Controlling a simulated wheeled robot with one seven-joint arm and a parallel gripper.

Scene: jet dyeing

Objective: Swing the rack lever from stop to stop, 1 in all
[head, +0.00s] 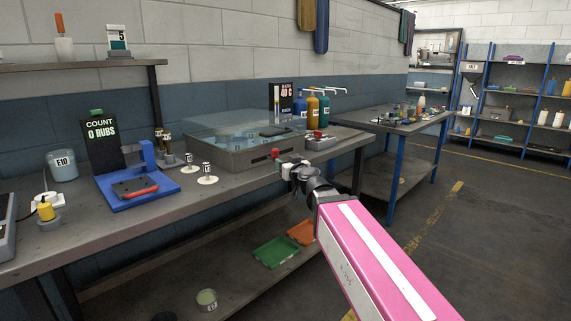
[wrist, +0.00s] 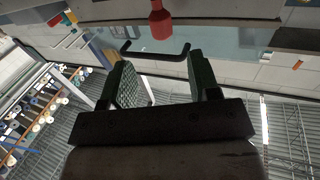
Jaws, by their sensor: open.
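The rack lever's red knob (head: 275,153) shows at the front right of the grey water bath (head: 262,163). In the wrist view the red knob (wrist: 161,22) is at the top centre, beyond my fingertips. My gripper (head: 288,168) is close to the bath's front, just right of and below the knob in the head view. In the wrist view my gripper (wrist: 160,72) is open, with two dark green padded fingers apart and nothing between them. The knob looks clear of the fingers. The lever's stem is mostly hidden.
A black U-shaped handle (wrist: 155,55) crosses the wrist view beyond the fingers. On the bench, two white discs with small cylinders (head: 207,179) and a blue rubbing stand (head: 135,195) are left of the bath. A small tray (head: 318,142) stands to its right. Open floor lies right.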

